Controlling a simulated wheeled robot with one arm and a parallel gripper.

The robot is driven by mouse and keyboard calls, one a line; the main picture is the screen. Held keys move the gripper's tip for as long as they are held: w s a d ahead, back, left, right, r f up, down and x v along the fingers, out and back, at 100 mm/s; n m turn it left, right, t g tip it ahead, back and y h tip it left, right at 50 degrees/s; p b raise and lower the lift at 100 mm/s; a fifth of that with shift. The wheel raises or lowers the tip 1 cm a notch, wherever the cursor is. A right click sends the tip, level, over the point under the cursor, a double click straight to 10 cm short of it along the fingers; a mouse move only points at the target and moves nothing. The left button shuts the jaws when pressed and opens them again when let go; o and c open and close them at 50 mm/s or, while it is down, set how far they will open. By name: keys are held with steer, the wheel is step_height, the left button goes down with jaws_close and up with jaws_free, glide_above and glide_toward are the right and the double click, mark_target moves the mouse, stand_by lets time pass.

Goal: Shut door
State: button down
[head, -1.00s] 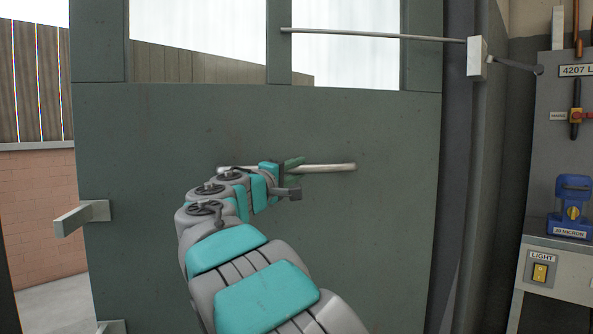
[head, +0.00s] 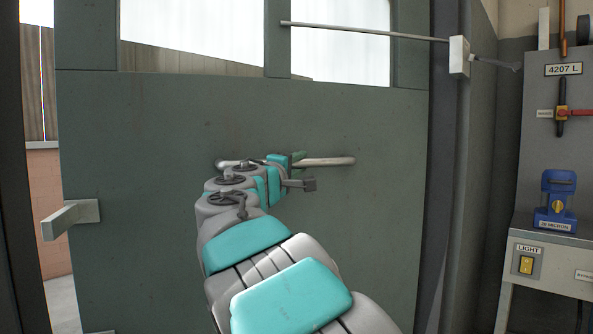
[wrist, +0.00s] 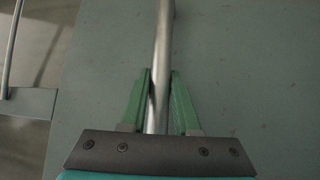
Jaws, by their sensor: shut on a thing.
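The grey-green door (head: 150,130) with window panes in its upper part fills the middle of the head view. It stands ajar, with a gap to the outside along its left edge. A horizontal metal bar handle (head: 330,162) crosses the door's middle. My gripper (head: 296,158) is at this handle, partly hidden by my own wrist. In the wrist view, the green fingers (wrist: 160,90) lie on both sides of the bar (wrist: 162,45), shut on it.
A grey lever-like bracket (head: 70,218) sticks out at the door's left edge. A thin rod (head: 370,32) runs from the door top to a white block at right. A grey cabinet (head: 545,260) with a light switch and a blue device (head: 556,200) stands right.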

steer(key=s+d+n+y+b, duration=0.1)
steer(key=s+d+n+y, duration=0.1)
steer(key=s+d+y, duration=0.2)
steer(key=s+d+n+t+y+b, duration=0.1)
steer(key=s+d+y, duration=0.4)
steer(key=s+d, duration=0.5)
steer(key=d+n+b, duration=0.1)
steer(key=d+n, duration=0.1)
steer(key=d, duration=0.1)
steer(key=shift+d+f+n, duration=0.15)
steer(key=shift+d+n, duration=0.15)
steer(key=shift+d, duration=0.05)
steer(key=c, duration=0.7)
jaws_free()
steer(key=shift+s, duration=0.15)
steer(key=shift+o, duration=0.2)
steer(key=shift+s, duration=0.1)
steer(key=s+d, duration=0.1)
steer(key=s, duration=0.6)
steer(key=shift+s+f+p, duration=0.25)
steer(key=shift+f+p, duration=0.15)
steer(key=shift+f, duration=0.05)
